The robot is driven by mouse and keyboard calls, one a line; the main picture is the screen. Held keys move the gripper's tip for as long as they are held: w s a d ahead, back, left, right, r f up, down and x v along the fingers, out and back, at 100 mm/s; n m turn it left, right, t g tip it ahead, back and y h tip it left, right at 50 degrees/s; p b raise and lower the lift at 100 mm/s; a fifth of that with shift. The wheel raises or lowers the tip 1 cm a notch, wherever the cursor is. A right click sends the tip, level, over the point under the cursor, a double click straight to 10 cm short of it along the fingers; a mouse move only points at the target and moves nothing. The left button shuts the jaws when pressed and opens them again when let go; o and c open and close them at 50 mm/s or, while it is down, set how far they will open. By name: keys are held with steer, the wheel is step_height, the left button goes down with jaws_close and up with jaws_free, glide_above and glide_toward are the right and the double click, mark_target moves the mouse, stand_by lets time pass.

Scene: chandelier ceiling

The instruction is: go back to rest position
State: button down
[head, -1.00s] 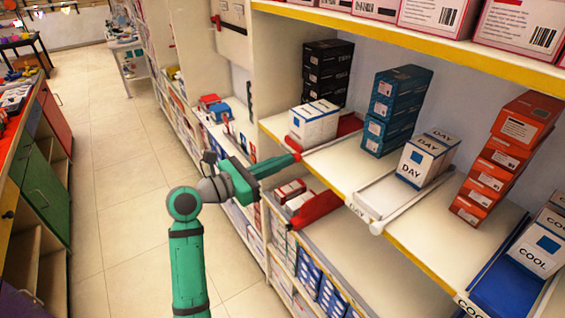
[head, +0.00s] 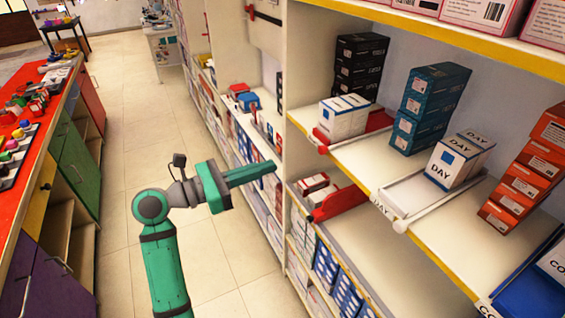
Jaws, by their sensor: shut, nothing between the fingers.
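My gripper (head: 268,169) is at the end of my green arm in the head view. Its green fingers are together, with nothing held between them. It hangs over the aisle, just left of the shelf unit and apart from it. My arm is bent, with the forearm reaching right from the elbow.
The shelf (head: 365,160) on the right holds white boxes (head: 345,112) in a red tray, black boxes (head: 360,68), teal boxes (head: 428,105), a DAY box (head: 458,160) and orange boxes (head: 525,178). A red-topped counter (head: 40,130) stands left. The tiled aisle (head: 125,100) between is clear.

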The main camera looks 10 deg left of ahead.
steer(key=s+d+f+n+t+h, duration=0.1)
steer(key=s+d+f+n+t, duration=0.2)
steer(key=s+d+n+t, duration=0.5)
steer(key=s+d+f+n+t+h, duration=0.1)
steer(key=s+d+f+n+t, duration=0.25)
steer(key=d+n, duration=0.5)
steer(key=s+f+n+g+y, duration=0.4)
steer(key=s+f+n+y, duration=0.4)
steer(key=s+f+n, duration=0.3)
steer(key=s+f+n+g+y, duration=0.4)
steer(key=s+f+n+y, duration=0.3)
steer(key=s+f+n, duration=0.4)
steer(key=s+n, duration=0.5)
steer(key=n, duration=0.2)
steer(key=shift+s+f+y, duration=0.25)
steer(key=shift+s+y, duration=0.15)
